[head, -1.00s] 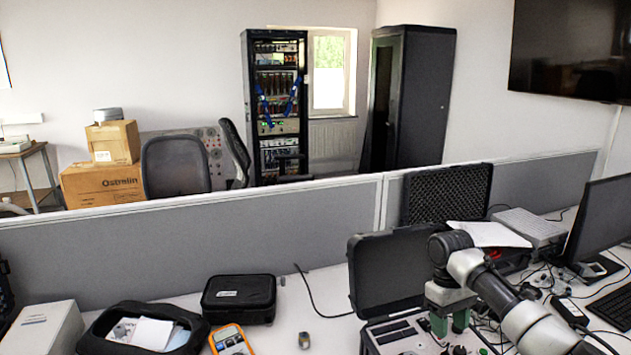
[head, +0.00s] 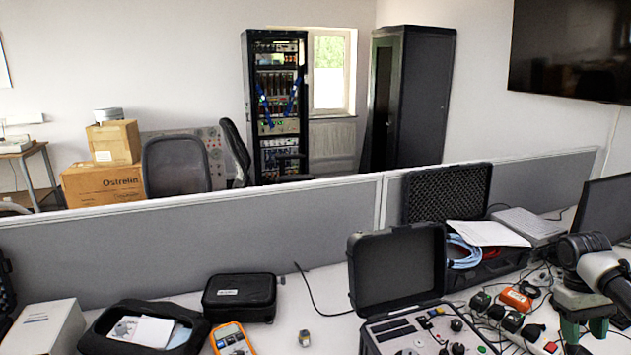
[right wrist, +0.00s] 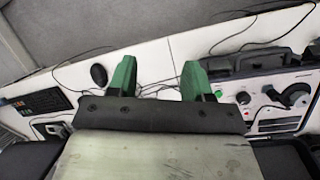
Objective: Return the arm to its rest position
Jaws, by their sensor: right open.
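My right gripper (head: 584,332) is at the lower right of the head view, over the right part of the desk. Its two green fingers are apart, with nothing between them. In the right wrist view the open fingers (right wrist: 160,80) point at the white desk top and thin cables. The open black case (head: 395,272) with a grey control panel (head: 405,330) stands left of the gripper, clear of it. The panel with knobs (right wrist: 265,105) shows at the right of the right wrist view. My left gripper is not in view.
Small plugs, cables and an orange item (head: 515,299) lie close to my right gripper. A monitor (head: 606,215) stands at the right edge. A foam-lined case (head: 447,193) is by the grey partition (head: 250,238). A yellow multimeter (head: 231,340) lies at front left.

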